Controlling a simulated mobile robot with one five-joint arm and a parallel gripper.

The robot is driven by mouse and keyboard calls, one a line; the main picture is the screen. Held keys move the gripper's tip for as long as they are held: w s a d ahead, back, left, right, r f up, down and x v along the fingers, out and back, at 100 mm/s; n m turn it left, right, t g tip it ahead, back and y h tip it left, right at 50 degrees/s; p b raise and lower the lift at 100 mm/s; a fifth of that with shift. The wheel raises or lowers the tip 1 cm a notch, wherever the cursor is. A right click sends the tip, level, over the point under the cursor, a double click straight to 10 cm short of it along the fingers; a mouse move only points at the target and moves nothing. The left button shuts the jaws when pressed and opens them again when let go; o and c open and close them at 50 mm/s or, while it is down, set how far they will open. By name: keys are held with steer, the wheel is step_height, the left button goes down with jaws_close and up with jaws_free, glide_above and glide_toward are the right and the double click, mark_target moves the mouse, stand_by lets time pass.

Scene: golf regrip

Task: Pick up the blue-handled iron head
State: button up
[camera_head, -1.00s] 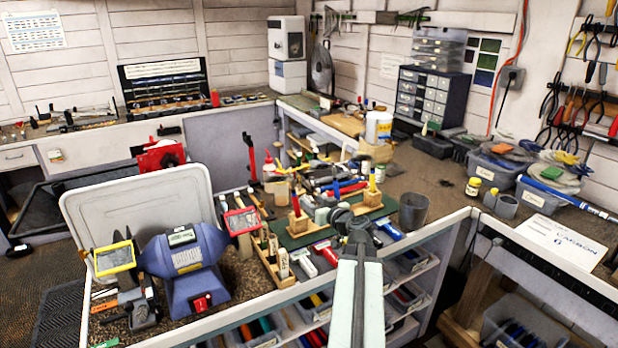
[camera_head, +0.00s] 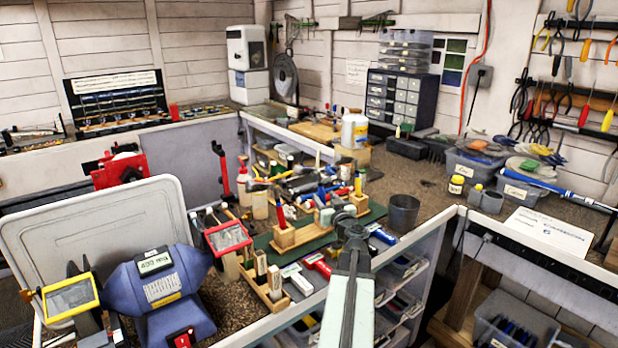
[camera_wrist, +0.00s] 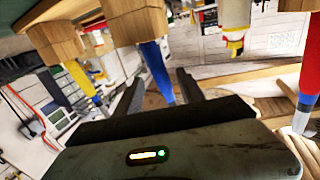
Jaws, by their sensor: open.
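A blue handle (camera_wrist: 157,70), tapering to a narrow end, shows in the wrist view against a wooden block (camera_wrist: 138,22). It lies in line with the gap between my fingers. The view is tilted and looks upside down, and I cannot make out an iron head on it. My gripper (camera_wrist: 159,80) is open, with one dark finger on each side of the handle's narrow end; I see no clear contact. In the head view my gripper (camera_head: 350,228) is over the bench's front edge, close to the wooden blocks, and hides part of what lies behind it.
A red handle (camera_wrist: 314,60) stands to the right in the wrist view and a yellow one (camera_wrist: 80,76) to the left. In the head view, a wooden rack (camera_head: 262,283), a grey cup (camera_head: 403,212) and a blue grinder (camera_head: 160,290) crowd the bench. Bare bench lies right of the cup.

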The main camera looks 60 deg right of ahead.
steer(key=x, duration=0.5)
steer(key=shift+w+a+r+p, duration=0.1)
steer(key=shift+a+r+p, duration=0.05)
steer(key=shift+r+p, duration=0.15)
steer(key=shift+a, duration=0.1)
jaws_close()
steer(key=shift+r, duration=0.15)
step_height(320, 180, up, 10)
steer(key=p, duration=1)
glide_above(319, 190)
steer(key=w+d, duration=0.2)
steer(key=d, duration=0.1)
steer(key=shift+s+a, duration=0.25)
